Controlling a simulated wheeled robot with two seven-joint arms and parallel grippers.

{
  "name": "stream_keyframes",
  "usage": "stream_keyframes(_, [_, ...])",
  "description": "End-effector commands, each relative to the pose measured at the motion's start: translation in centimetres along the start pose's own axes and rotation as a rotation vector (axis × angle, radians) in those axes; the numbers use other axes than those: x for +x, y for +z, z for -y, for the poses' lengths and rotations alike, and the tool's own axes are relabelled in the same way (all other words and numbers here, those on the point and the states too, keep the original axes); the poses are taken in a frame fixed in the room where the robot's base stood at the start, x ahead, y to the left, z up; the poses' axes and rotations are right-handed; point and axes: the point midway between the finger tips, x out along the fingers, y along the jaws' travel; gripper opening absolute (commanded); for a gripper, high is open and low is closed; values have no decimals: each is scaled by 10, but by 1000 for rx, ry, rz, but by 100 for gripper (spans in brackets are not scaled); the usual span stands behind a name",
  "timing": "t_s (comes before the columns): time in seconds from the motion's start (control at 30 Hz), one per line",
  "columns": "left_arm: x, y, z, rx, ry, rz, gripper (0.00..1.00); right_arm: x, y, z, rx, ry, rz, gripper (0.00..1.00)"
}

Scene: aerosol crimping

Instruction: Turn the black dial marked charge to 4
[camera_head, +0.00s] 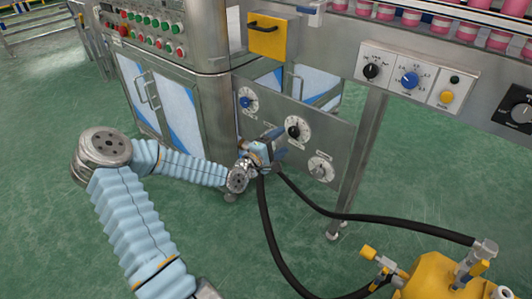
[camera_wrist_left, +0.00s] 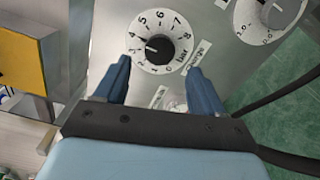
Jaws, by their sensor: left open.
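The black dial marked charge (camera_head: 293,131) sits on the grey metal panel, between a blue dial and a grey-knobbed dial. In the left wrist view the dial (camera_wrist_left: 159,47) has a black knob on a white numbered face, with the word "charge" beside it. Its pointer faces left, roughly around 3 to 4; I cannot read it exactly. My left gripper (camera_head: 276,144) is in front of the panel, just left of and below the dial. In the left wrist view my left gripper (camera_wrist_left: 160,82) is open and empty, its fingers short of the knob. My right gripper is not in view.
A blue dial (camera_head: 247,101) is up-left and a grey-knobbed dial (camera_head: 320,168) is down-right on the panel. A yellow box (camera_head: 267,37) sits above. Black hoses (camera_head: 340,214) run past my left gripper to yellow equipment (camera_head: 440,276). Green floor is open below.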

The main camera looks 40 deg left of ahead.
Motion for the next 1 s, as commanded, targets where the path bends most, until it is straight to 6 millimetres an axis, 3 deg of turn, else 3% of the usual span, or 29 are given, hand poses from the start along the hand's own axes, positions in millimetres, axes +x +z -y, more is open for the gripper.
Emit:
stream_keyframes(0.2, [-54, -1, 0, 0, -2, -4, 69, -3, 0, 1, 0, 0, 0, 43])
stream_keyframes(0.4, [-80, -1, 0, 0, -1, -2, 69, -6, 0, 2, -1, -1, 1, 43])
stream_keyframes(1.0, [-86, 0, 0, -1, 0, 0, 69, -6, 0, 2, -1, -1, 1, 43])
